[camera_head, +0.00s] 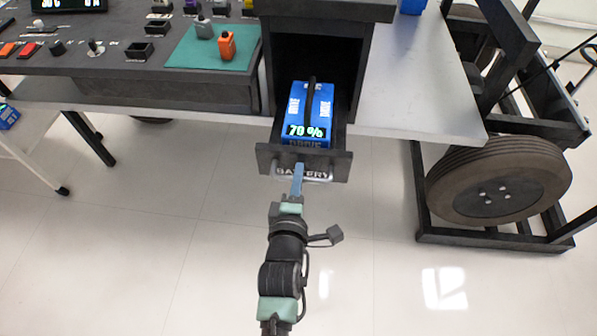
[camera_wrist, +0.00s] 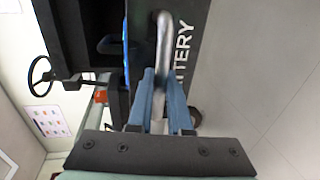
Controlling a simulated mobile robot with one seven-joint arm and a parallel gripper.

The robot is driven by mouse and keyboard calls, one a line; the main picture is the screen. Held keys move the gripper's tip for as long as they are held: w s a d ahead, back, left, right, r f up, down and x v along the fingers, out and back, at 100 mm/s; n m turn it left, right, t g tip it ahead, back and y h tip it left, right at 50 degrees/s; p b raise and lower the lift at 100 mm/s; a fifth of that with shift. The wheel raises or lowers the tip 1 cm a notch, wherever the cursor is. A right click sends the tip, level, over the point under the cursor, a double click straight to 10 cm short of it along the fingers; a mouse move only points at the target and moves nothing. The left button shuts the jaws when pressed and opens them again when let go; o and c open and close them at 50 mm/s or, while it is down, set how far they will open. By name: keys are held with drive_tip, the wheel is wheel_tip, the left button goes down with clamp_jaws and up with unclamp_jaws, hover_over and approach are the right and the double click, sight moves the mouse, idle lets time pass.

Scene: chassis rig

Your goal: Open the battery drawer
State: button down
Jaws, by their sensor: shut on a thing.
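The battery drawer (camera_head: 262,160) is pulled out from its dark cabinet (camera_head: 318,12), its front labelled "BATTERY". Inside it stands a blue battery pack (camera_head: 322,112) with a black strap and a "70 %" display. My gripper (camera_head: 298,180) is at the drawer front, with its fingers on the silver handle. In the wrist view, the blue fingers of my gripper (camera_wrist: 158,92) are closed around the handle bar (camera_wrist: 163,42), beside the "BATTERY" lettering. The back of the drawer is hidden inside the cabinet.
A grey bench top (camera_head: 415,75) extends right of the cabinet. A control panel with a green mat (camera_head: 200,52) is at left. A wheel (camera_head: 498,180) on a black frame stands at right. The floor in front of the drawer is clear.

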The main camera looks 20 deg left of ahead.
drive_tip(key=c, duration=0.9)
unclamp_jaws()
drive_tip(key=shift+o, duration=0.2)
drive_tip(key=p+v, duration=0.2)
drive_tip(key=v, duration=1.1)
